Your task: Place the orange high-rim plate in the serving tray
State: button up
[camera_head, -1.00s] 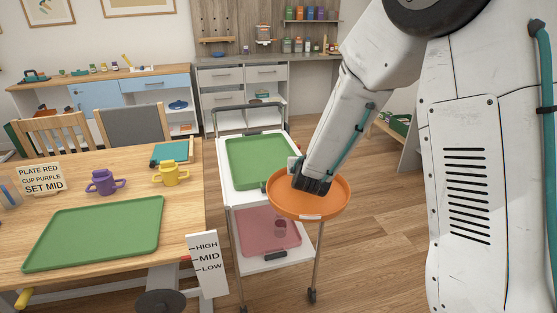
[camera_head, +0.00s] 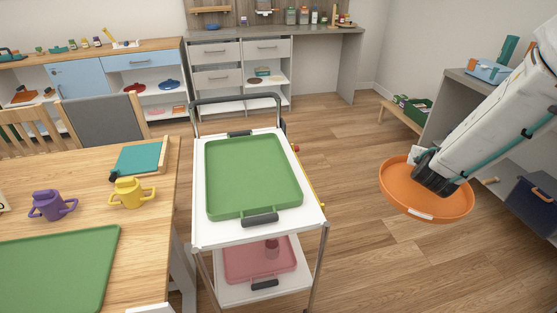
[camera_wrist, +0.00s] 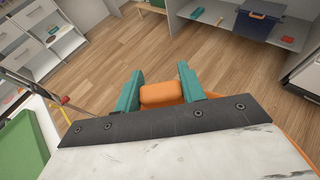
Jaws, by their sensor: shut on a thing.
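The orange high-rim plate (camera_head: 466,206) is held in the air over the floor at the right, clear of the cart. My gripper (camera_head: 430,172) is shut on it, and the jaws hide part of its inside. In the wrist view, an orange piece of the plate (camera_wrist: 162,94) sits between the teal fingers of my gripper (camera_wrist: 160,88). A green tray (camera_head: 252,175) with dark handles lies empty on the cart's top. Another green tray (camera_head: 60,265) lies on the table, partly out of frame. I cannot tell which is the serving tray.
The white cart (camera_head: 222,233) has a pink tray (camera_head: 240,265) with a cup on its lower shelf. A grey shelf (camera_head: 455,105) stands right. Floor between cart and plate is clear.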

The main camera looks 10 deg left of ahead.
aim_at(245, 160)
jog(key=u, duration=0.05)
jog(key=i, duration=0.6)
jog(key=u, duration=0.75)
jog(key=i, duration=0.45)
jog(key=u, duration=0.45)
